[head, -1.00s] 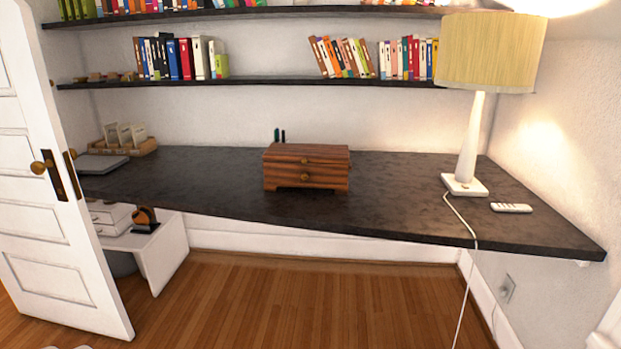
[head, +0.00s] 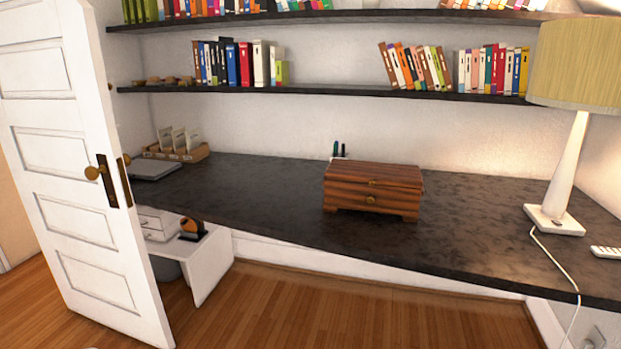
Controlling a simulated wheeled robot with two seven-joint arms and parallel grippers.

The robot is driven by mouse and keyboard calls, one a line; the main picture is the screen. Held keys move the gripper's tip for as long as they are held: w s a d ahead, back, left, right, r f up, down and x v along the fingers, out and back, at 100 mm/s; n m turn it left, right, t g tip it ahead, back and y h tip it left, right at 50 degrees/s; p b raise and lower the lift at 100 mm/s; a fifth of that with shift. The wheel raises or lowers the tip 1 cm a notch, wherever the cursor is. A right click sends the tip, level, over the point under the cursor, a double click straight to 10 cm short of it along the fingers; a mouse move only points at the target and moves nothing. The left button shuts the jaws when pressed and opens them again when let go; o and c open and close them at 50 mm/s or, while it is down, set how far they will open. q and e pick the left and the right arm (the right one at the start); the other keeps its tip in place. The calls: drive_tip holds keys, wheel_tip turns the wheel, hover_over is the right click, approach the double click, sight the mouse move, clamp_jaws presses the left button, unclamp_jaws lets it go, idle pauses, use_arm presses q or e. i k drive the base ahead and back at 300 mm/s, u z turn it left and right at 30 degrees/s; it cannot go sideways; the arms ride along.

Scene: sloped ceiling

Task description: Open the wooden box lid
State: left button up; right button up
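The wooden box (head: 371,203) stands on the dark desk, right of the middle of the head view. Neither of my grippers shows in the head view, and nothing touches the box.
The dark desk (head: 270,202) runs along the wall. A lamp (head: 564,170) and a remote (head: 606,252) are at its right; a laptop (head: 153,170) and an organizer (head: 178,152) are at its left. A white door (head: 82,170) stands open at left. Wooden floor (head: 300,310) is clear in front.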

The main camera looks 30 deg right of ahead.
sight(371, 173)
drive_tip(key=u, duration=0.1)
drive_tip(key=i, duration=0.9)
drive_tip(key=z, duration=0.3)
